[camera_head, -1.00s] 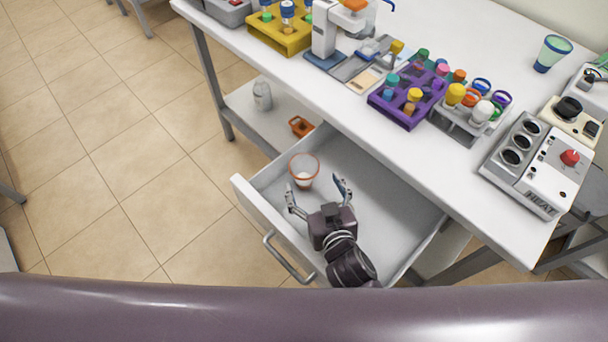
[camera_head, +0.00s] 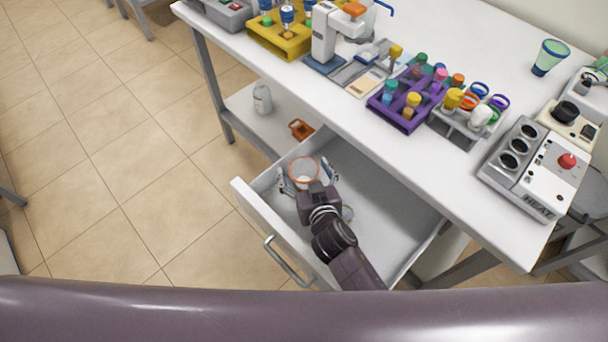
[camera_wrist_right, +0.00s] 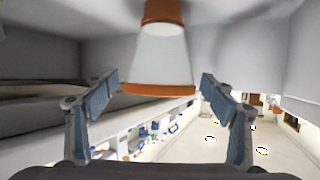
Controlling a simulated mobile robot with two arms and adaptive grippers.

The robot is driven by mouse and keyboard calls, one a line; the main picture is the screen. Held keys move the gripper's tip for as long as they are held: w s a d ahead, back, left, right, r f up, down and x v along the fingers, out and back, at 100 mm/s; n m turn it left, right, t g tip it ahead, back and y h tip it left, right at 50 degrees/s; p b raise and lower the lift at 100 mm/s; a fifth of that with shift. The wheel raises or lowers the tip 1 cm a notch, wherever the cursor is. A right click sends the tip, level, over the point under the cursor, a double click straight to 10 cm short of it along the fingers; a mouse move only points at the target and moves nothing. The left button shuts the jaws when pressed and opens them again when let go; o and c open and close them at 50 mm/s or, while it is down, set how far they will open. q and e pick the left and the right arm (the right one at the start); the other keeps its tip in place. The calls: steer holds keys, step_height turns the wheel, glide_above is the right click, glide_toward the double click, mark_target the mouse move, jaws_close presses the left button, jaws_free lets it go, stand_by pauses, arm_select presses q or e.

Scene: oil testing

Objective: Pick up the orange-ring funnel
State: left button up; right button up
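The funnel (camera_head: 303,172), pale and translucent with an orange rim, is in the open drawer (camera_head: 385,195), near its far left corner. In the right wrist view the funnel (camera_wrist_right: 160,58) shows its wide orange rim and a smaller orange band. My right gripper (camera_head: 307,178) is open, with one finger on each side of the funnel. In the right wrist view a gap shows between the funnel and each fingertip of the gripper (camera_wrist_right: 160,84). The near lower part of the funnel is hidden behind the gripper in the head view. My left gripper is not in view.
The drawer's front wall (camera_head: 262,225) and the tabletop edge flank my arm. Racks, a heater (camera_head: 530,165) and a green cup (camera_head: 551,56) stand on the table (camera_head: 440,175).

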steer(key=c, duration=1.2)
